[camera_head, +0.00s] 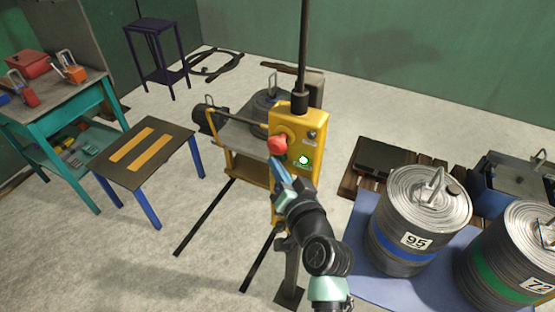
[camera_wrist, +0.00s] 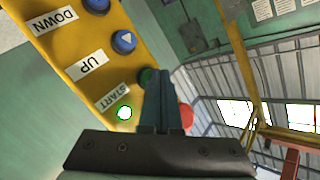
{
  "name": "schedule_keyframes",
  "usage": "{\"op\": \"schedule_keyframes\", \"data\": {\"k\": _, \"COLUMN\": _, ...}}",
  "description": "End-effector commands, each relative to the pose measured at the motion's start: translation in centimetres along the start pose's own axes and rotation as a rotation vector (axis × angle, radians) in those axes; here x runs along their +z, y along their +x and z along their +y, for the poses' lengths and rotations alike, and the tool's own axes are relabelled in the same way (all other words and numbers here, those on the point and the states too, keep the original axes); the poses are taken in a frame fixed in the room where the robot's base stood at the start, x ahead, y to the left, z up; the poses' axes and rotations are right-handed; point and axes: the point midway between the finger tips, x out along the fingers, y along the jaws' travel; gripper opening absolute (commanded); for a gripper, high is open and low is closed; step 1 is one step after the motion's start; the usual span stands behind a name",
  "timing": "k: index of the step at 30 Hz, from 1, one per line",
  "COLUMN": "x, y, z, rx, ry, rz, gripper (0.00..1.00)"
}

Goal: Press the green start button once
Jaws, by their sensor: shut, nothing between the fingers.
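A yellow control box (camera_head: 313,150) hangs on a dark pole, with a red mushroom button (camera_head: 277,145) on its side. In the wrist view the yellow panel (camera_wrist: 150,15) carries labels DOWN, UP and START. The green start button (camera_wrist: 147,75) lies in line with the START label (camera_wrist: 112,97), partly behind my fingers. A glowing green lamp (camera_wrist: 124,113) is below that label and shows in the head view too (camera_head: 303,160). My gripper (camera_head: 274,160) is shut and empty, its tips close to the box. I cannot tell whether they touch the button. The red button (camera_wrist: 187,115) is right of my fingers.
Two grey drums, 95 (camera_head: 400,210) and 72 (camera_head: 480,275), stand on a blue surface at right. A small table with orange strips (camera_head: 180,150) and a teal workbench (camera_head: 60,100) stand at left. Blue buttons (camera_wrist: 124,41) sit beside the UP and DOWN labels.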

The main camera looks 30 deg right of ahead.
Motion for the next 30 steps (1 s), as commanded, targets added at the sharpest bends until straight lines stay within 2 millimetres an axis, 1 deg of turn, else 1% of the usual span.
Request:
{"op": "schedule_keyframes", "data": {"k": 11, "x": -0.1, "y": -0.1, "z": 0.0, "rx": 0.0, "ry": -0.001, "rz": 0.002, "gripper": 0.0}}
{"op": "schedule_keyframes", "data": {"k": 21, "x": 0.7, "y": -1.2, "z": -0.8, "rx": 0.001, "ry": -0.001, "rz": 0.001, "gripper": 0.0}}
{"op": "schedule_keyframes", "data": {"k": 30, "x": 0.8, "y": -1.3, "z": -0.9, "rx": 0.0, "ry": -0.001, "rz": 0.001, "gripper": 0.0}}
